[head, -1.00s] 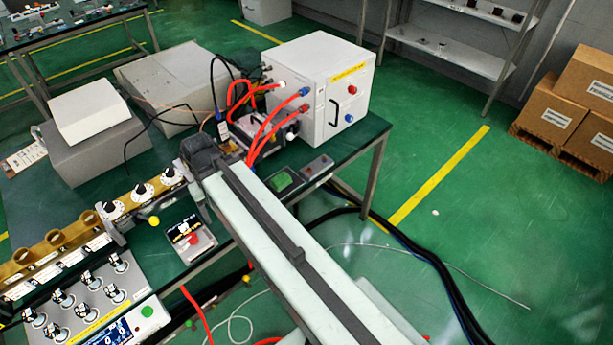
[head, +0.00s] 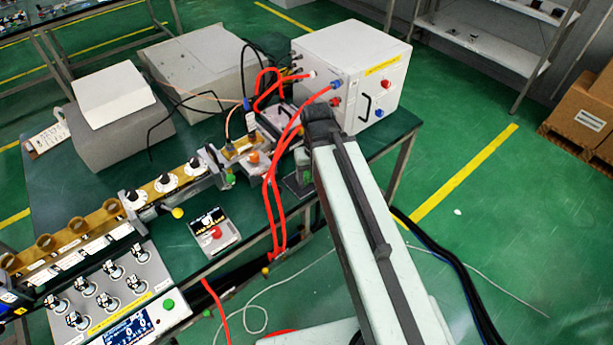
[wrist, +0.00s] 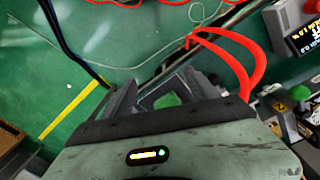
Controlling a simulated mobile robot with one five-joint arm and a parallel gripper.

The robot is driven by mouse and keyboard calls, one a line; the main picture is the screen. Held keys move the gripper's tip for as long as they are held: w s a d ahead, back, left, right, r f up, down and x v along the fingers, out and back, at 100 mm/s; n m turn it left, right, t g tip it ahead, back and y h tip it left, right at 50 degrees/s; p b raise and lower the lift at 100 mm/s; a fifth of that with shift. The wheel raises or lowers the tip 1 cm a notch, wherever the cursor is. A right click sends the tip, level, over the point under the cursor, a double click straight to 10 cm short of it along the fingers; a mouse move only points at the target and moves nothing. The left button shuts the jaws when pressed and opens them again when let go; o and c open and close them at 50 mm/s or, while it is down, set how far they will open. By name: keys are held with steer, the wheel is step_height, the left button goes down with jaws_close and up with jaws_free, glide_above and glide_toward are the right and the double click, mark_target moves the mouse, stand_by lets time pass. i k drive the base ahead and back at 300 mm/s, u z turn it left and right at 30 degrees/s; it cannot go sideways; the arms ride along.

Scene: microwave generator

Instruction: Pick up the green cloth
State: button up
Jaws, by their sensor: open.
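The green cloth (wrist: 167,101) is a small green piece in the wrist view, lying on a dark grey surface, just beyond the dark rim of my gripper. In the head view, only a sliver of green (head: 304,173) shows beside my arm at the table's front edge; the arm hides the rest. My gripper (wrist: 163,92) is open and empty, with the cloth seen between its dark fingers. I cannot tell how far above the cloth the fingers are. In the head view the gripper end is a dark block hiding its fingertips.
A white box (head: 350,70) with red cables (head: 275,190) stands behind the gripper on the green table (head: 405,125). The red cables hang just left of my arm and over the table edge. A small grey device (head: 214,230) and a switch panel (head: 120,285) lie to the left.

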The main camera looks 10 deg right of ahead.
mark_target(308, 179)
steer(key=u, duration=3)
steer(key=k, duration=1.75)
steer(key=z, duration=0.45)
steer(key=i, duration=1.5)
